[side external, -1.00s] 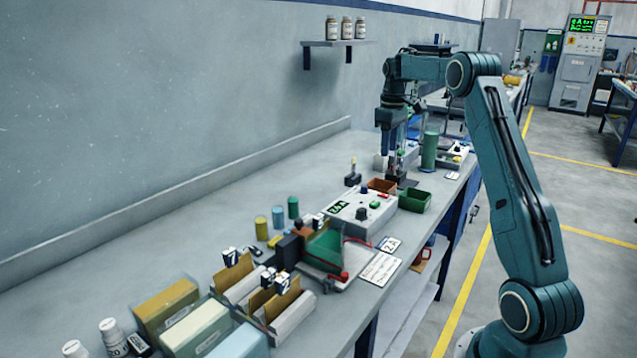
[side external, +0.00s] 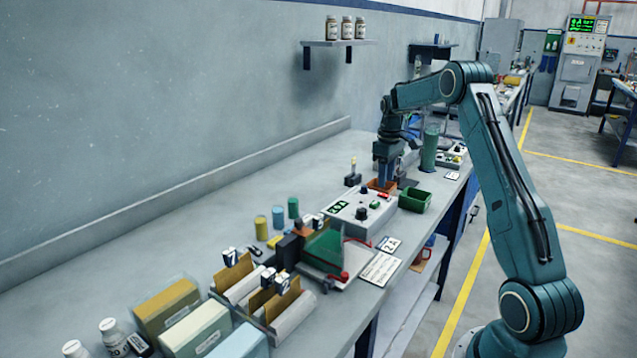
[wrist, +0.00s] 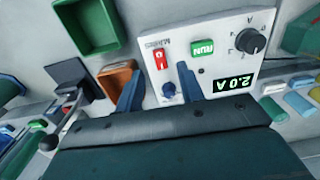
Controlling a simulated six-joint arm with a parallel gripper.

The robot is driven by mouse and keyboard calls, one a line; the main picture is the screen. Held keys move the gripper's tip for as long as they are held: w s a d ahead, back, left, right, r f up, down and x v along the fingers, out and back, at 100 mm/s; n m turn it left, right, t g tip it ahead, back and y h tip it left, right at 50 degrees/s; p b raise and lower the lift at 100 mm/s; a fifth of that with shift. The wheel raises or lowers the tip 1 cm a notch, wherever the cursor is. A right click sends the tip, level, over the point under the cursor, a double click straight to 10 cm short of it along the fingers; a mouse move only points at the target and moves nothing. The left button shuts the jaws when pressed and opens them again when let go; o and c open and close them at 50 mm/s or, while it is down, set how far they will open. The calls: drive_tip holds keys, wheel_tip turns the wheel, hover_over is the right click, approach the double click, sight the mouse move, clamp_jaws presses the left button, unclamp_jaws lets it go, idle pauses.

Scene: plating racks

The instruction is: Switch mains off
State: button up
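A white power supply box (side external: 345,215) stands on the bench; it also shows in the wrist view (wrist: 215,70). Its red mains switch (wrist: 161,58) sits at the box's left edge in the wrist view, next to a green RUN button (wrist: 203,47). The green display (wrist: 233,86) reads 2.0 A. A small blue knob (wrist: 168,90) is below the switch in that view. My gripper (wrist: 158,84) is open and empty, its fingers apart on either side of the switch and blue knob in the picture. In the side view my gripper (side external: 386,182) is just behind the box; contact is unclear.
An orange bin (wrist: 117,78) and a green bin (side external: 415,201) stand close to the box. A tall green cylinder (side external: 430,150) is behind them. A green-topped rack piece (side external: 323,248) with a red lead stands in front of the box.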

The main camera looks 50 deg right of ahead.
sight(384, 195)
drive_tip(key=shift+f, duration=2.2)
drive_tip(key=shift+c, duration=0.2)
clamp_jaws()
